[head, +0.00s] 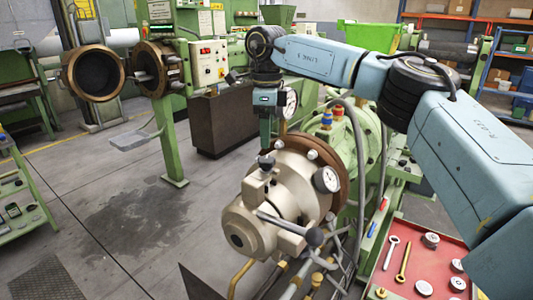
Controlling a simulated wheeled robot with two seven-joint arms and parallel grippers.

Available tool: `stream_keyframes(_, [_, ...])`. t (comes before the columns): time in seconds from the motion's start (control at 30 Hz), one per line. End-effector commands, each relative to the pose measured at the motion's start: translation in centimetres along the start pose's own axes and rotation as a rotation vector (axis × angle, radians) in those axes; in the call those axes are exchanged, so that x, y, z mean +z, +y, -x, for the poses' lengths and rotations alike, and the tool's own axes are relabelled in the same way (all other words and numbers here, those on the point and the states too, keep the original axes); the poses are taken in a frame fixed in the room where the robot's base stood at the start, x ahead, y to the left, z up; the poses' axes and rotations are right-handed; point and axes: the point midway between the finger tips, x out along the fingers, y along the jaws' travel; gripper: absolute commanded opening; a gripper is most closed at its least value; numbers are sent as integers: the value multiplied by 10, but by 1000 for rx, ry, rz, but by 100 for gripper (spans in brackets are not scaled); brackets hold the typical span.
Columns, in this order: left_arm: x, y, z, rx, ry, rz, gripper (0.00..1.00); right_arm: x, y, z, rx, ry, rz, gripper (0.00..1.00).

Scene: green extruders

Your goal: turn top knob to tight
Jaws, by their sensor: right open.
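The extruder head (265,212) is a cream metal body with a round nozzle face, bolted to a brown flange. A small dark knob (266,162) sits on its top. My right gripper (266,143) comes down from the light blue arm and points at this knob from just above. Its jaws are open, and a small gap seems to remain between fingertips and knob. The fingers are small here and seen edge-on. A lever (290,226) with a dark ball end sticks out of the head's front. My left gripper is not in view.
One dial gauge (290,103) stands close beside my right gripper, another (327,180) on the head's right side. Hoses run down behind. A red tray (421,262) with tools and round parts lies at lower right. Open floor (125,215) is at left.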

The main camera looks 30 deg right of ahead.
Motion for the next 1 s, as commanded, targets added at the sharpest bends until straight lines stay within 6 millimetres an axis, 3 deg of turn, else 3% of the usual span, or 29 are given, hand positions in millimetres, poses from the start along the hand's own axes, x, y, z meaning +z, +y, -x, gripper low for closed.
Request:
stream_keyframes(0.1, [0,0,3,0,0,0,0,0,0,-25,2,1,1,63])
stream_keyframes(0.3, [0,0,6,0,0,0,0,0,0,-53,1,0,0,63])
stream_keyframes(0.73, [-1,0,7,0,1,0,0,1,1,-65,0,-3,1,63])
stream_keyframes(1.0, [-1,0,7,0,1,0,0,1,0,-65,0,-3,1,31])
